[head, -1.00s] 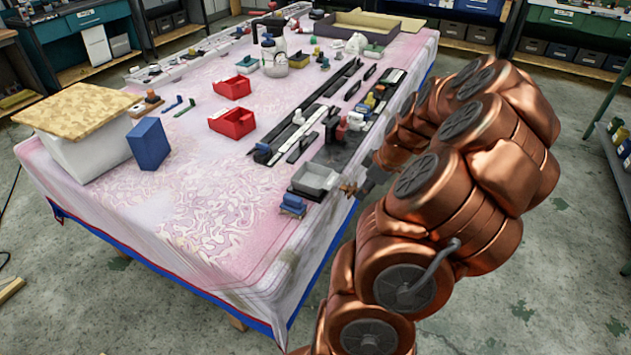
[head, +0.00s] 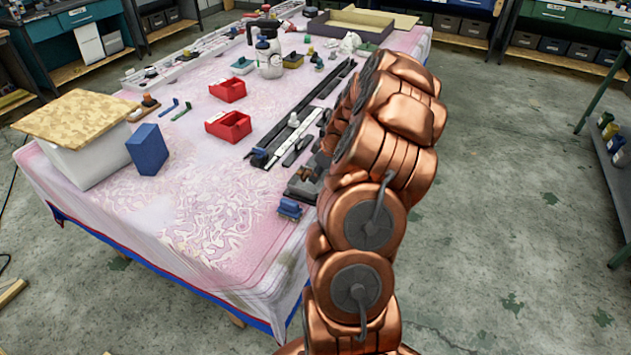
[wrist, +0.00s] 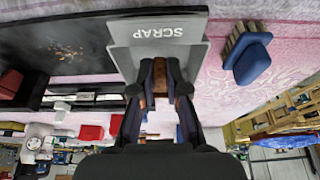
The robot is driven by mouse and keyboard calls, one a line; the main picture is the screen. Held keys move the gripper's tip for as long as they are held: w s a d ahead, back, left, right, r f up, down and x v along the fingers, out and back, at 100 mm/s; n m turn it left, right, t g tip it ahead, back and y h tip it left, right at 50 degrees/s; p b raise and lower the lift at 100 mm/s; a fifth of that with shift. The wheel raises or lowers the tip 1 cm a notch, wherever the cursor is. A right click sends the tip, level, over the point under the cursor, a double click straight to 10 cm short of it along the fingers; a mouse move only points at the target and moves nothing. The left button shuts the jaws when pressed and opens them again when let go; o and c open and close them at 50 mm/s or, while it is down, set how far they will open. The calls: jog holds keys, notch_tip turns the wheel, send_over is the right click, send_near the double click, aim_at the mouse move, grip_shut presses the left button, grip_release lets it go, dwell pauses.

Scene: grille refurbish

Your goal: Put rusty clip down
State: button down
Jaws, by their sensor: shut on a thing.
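In the wrist view my gripper (wrist: 164,88) is shut on a small rusty-brown piece, the rusty clip (wrist: 160,76), which shows between the fingertips. Its full shape is hidden by the fingers. The fingertips overlap the lower part of a grey tray marked SCRAP (wrist: 158,33). I cannot tell how high the clip is above the tray. In the head view my arm covers the gripper, the clip and most of the tray area.
A blue-backed brush (wrist: 247,56) lies beside the tray, also in the head view (head: 289,208). A dark plate (wrist: 75,65) is on the tray's other side. Red bins (head: 228,126) and a blue block (head: 147,149) stand farther left. The near left tabletop is clear.

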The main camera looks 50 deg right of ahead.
notch_tip(320, 180, down, 2)
jog(key=shift+w+f+p, duration=0.15)
jog(key=shift+f+p, duration=0.05)
jog(key=shift+p, duration=0.65)
jog(key=shift+f, duration=0.55)
jog(key=shift+f, duration=0.15)
jog(key=c, duration=1.2)
grip_release()
